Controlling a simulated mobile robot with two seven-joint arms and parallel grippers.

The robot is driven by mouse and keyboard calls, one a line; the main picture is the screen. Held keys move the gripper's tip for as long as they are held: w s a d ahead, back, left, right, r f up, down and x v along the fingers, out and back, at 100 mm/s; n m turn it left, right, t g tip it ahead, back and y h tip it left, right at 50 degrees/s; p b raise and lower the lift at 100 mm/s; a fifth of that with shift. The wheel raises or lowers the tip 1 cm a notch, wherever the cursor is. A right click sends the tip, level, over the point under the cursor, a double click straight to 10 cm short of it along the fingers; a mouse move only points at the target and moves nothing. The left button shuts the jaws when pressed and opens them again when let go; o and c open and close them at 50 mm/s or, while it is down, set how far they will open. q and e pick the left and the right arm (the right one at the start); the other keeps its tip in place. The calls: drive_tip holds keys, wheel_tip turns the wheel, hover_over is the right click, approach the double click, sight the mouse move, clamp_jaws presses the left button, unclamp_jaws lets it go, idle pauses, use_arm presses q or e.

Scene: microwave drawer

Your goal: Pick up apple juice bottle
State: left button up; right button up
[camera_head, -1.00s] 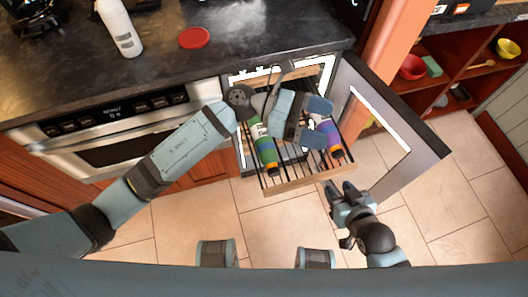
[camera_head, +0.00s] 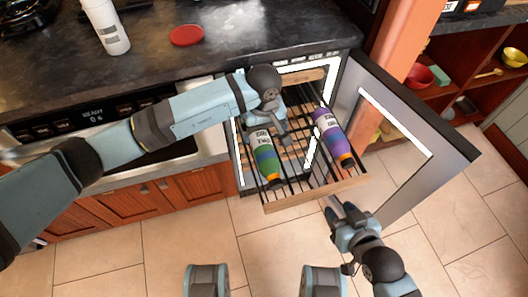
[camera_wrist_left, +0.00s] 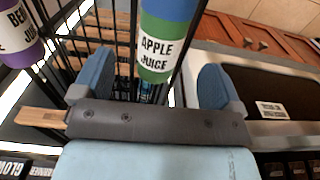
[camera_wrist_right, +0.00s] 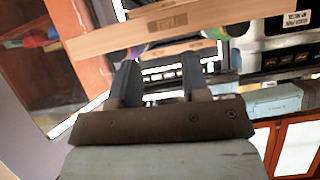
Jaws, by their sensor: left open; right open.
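The apple juice bottle (camera_head: 264,160), green and blue with a white label, lies in the left part of the pulled-out wire drawer. In the left wrist view the apple juice bottle (camera_wrist_left: 160,45) shows between the two fingers, with its label readable. My left gripper (camera_head: 281,128) is open over the drawer, just right of the bottle's upper end in the head view. No grip on the bottle shows; whether a finger touches it I cannot tell. My right gripper (camera_head: 338,208) is open and empty in front of the drawer's wooden front.
A purple bottle (camera_head: 332,137) lies in the drawer's right part. The drawer's wooden front (camera_head: 318,191) and the open door (camera_head: 410,150) bound the space. A white bottle (camera_head: 105,26) and red lid (camera_head: 187,35) are on the dark counter (camera_head: 150,60).

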sight(263, 143)
use_arm(q)
drive_tip(key=f, duration=0.3)
drive_tip(key=f+b, duration=0.1)
drive_tip(key=f, duration=0.2)
drive_tip(key=shift+s+a+f, duration=0.1)
drive_tip(key=shift+s+f, duration=0.1)
drive_tip(key=shift+f, duration=0.2)
drive_tip(key=shift+r, duration=0.1)
drive_tip(key=c, duration=1.3)
